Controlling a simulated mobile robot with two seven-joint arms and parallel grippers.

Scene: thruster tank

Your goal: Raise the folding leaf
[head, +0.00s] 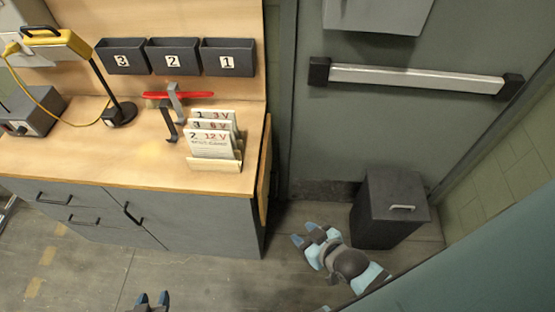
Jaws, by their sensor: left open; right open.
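The folding leaf (265,172) hangs down along the right end of the wooden workbench (85,155). It shows as a narrow, nearly edge-on wooden panel, and most of its face is hidden. My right gripper (305,234) is open and empty, low over the floor to the right of the bench. It is apart from the leaf and lower in the picture. My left gripper (153,297) is open at the bottom edge, in front of the bench cabinets, with only its fingertips showing.
A dark lidded bin (385,215) stands on the floor right of my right gripper, near the door (395,125) with its push bar (418,80). A card holder (215,163), a red-handled tool (172,95) and a yellow lamp (62,43) are on the bench.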

